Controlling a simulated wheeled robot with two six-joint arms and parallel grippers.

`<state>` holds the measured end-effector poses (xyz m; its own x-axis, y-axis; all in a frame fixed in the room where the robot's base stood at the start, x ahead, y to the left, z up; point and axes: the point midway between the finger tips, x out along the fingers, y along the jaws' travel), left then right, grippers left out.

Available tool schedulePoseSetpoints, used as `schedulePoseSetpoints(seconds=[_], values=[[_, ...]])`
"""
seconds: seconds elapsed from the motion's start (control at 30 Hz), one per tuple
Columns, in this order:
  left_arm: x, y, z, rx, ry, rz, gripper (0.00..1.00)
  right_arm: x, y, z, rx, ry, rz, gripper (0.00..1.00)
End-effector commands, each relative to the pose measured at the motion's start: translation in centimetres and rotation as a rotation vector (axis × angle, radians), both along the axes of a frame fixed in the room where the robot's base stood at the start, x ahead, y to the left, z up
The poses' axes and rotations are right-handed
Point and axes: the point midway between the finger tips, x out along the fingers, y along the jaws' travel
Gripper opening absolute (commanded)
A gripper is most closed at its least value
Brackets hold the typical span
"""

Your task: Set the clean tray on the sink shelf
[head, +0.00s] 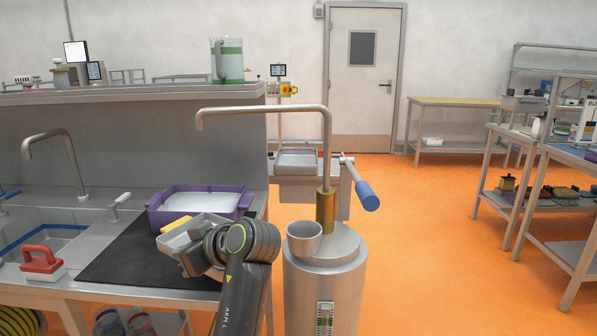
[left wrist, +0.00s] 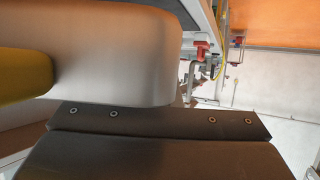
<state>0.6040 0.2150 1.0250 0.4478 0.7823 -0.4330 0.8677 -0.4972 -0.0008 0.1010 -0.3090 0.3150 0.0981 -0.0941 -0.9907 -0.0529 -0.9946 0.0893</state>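My left gripper (head: 196,262) is at the tray's near side, largely hidden by my own wrist. In the left wrist view a large pale grey rounded surface (left wrist: 120,50) fills the upper left, with a yellow shape (left wrist: 25,72) beside it. Whether the fingers close on the tray is hidden. My right gripper is in neither view. I cannot tell which surface is the sink shelf.
A purple tub (head: 158,215) with white contents stands behind. The black mat (head: 125,255) is bare to the left. A red-handled tool (head: 40,262) lies by the sink (head: 45,238). A tall tap (head: 328,150) and metal cup (head: 303,240) stand right; another grey tray (head: 297,170) is farther back.

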Motion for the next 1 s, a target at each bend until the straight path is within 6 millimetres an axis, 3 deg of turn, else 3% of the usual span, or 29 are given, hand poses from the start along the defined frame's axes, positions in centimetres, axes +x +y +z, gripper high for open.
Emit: schedulePoseSetpoints(seconds=[0.27, 0.6, 1.0], values=[[-1.3, 1.0, 0.8, -0.001, -0.007, -0.354, 0.00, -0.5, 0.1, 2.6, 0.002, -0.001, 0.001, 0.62], [-4.8, 0.0, 3.6, 0.008, -0.004, -0.787, 0.00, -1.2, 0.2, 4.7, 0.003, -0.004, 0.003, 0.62], [-8.3, -1.6, 5.6, 0.003, 0.001, -1.042, 0.00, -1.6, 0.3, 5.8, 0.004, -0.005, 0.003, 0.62]])
